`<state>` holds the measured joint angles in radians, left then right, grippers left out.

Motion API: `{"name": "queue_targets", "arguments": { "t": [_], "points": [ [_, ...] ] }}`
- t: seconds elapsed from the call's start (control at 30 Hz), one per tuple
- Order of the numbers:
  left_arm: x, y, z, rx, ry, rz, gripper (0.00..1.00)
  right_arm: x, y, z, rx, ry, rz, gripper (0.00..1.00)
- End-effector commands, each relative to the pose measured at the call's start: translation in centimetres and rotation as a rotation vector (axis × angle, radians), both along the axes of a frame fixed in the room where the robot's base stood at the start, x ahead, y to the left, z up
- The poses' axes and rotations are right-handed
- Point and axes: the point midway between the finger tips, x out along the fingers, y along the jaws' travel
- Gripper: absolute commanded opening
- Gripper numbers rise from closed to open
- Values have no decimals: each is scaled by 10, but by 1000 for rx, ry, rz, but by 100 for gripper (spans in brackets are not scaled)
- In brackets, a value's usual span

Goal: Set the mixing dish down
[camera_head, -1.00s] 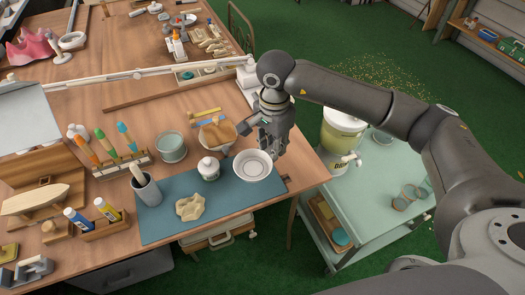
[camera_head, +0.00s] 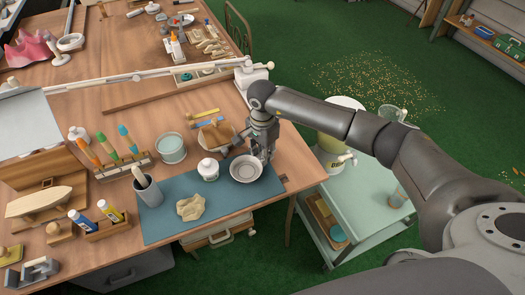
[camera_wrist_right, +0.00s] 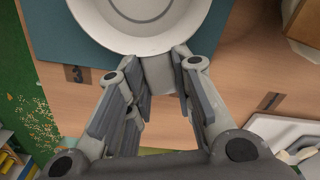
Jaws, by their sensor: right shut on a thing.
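The mixing dish is a shallow white round bowl (camera_head: 246,168) at the right end of the blue-grey mat (camera_head: 165,222). It looks level; I cannot tell whether it touches the mat or is just above it. My right gripper (camera_head: 262,156) points down at the dish's far right rim. In the right wrist view the dish (camera_wrist_right: 145,14) fills the top, and my gripper (camera_wrist_right: 160,72) is shut on a pale grip block at its rim. My left gripper is not in view.
A white lidded jar (camera_head: 208,169) stands left of the dish, with a clay lump (camera_head: 190,208) nearer the front. A wooden round piece with tools (camera_head: 216,135) lies behind. The table's right edge is close, beside a green cart (camera_head: 350,215).

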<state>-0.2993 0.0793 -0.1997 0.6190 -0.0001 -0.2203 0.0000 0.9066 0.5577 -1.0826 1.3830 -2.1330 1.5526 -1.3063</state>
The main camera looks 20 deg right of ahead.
Motion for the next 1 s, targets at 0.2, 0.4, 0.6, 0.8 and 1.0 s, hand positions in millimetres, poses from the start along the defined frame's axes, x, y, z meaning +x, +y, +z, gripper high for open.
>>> {"name": "queue_targets", "arguments": {
  "t": [0.2, 0.4, 0.6, 0.8, 1.0],
  "points": [
    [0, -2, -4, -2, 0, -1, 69, 0, 0, -3, 0, -1, 0, 0],
    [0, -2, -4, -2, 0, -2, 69, 0, 0, -2, 0, 0, 0, 41],
    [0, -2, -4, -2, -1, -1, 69, 0, 0, -2, 0, -1, 0, 44],
    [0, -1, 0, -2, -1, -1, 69, 0, 0, 1, 1, 0, 0, 44],
    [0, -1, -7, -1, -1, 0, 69, 1, 0, 29, 2, -7, 2, 44]
  ]
}}
